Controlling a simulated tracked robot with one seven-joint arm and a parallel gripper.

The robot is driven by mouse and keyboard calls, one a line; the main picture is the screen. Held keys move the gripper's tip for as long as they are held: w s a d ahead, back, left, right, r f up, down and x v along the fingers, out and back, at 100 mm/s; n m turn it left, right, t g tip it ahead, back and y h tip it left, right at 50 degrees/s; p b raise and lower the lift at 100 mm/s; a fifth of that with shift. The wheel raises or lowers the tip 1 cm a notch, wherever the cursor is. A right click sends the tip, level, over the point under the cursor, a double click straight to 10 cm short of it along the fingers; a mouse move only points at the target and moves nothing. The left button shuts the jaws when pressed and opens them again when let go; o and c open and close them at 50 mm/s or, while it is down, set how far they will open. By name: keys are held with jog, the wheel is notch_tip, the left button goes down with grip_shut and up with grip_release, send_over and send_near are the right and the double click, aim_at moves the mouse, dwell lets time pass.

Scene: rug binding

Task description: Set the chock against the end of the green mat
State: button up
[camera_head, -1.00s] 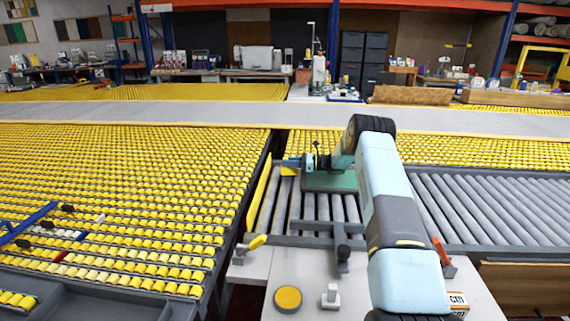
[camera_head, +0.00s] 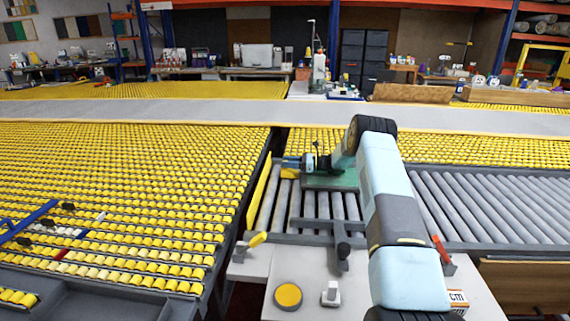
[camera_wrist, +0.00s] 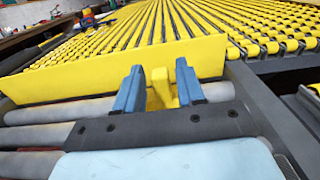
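The green mat (camera_head: 345,181) lies on grey rollers in the head view, partly hidden by my arm. The small yellow chock (camera_head: 289,173) sits on the rollers just left of the mat's left end, with a small gap seeming to lie between them. My gripper (camera_head: 291,162) is low over the rollers and points left. In the wrist view the chock (camera_wrist: 163,90) stands between the two blue fingers of my gripper (camera_wrist: 160,85). The fingers are apart, with a gap beside the chock on the left. The mat is not seen in the wrist view.
A yellow board (camera_wrist: 75,72) stands upright just ahead of the fingers, along the roller bed's left edge. Beyond it is a wide table of yellow rollers (camera_head: 120,170). A grey crossbar (camera_head: 320,226) lies across the near rollers. The grey rollers (camera_head: 490,205) to the right are bare.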

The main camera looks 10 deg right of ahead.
jog(key=shift+o, duration=0.9)
jog(key=shift+r, duration=0.15)
